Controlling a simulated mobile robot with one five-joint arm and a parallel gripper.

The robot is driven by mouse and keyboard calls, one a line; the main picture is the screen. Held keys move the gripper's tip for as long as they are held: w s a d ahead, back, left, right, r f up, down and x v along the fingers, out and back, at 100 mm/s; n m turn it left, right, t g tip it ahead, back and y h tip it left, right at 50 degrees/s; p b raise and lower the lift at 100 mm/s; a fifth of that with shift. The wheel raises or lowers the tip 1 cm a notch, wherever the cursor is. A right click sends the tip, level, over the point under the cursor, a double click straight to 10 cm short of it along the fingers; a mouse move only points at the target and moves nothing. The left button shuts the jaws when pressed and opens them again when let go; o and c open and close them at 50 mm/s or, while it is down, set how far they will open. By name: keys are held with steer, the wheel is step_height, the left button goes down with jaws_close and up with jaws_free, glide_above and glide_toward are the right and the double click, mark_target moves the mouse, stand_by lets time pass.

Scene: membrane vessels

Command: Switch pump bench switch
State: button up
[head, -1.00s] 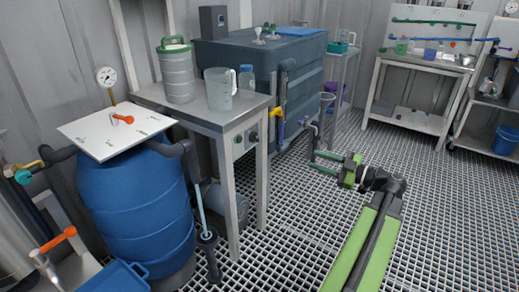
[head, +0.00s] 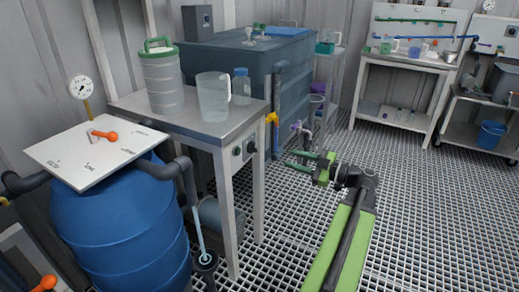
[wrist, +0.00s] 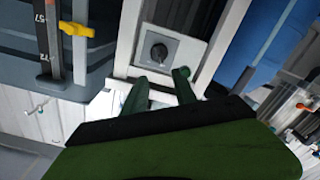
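The pump bench (head: 192,118) is a grey metal table with pale legs, left of centre in the head view. On its side is a light switch plate with a round black knob, the switch (head: 237,151). In the wrist view the switch (wrist: 158,52) sits on its grey plate, above the gap between the fingertips. My gripper (head: 287,158) is right of the bench in the head view. In the wrist view my gripper (wrist: 160,79) has its two green fingers apart with nothing between them. The fingers appear short of the knob. I cannot read the knob's setting.
A blue barrel (head: 115,225) with a white panel (head: 95,150) stands left of the bench. A large dark tank (head: 225,65) stands behind it; a yellow valve handle (head: 272,118) is near the switch. A jug (head: 213,98) stands on the bench. The grating floor (head: 420,220) at right is clear.

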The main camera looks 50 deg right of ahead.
mark_target(256, 148)
steer(key=x, duration=1.3)
steer(key=shift+w, duration=0.4)
jaws_close()
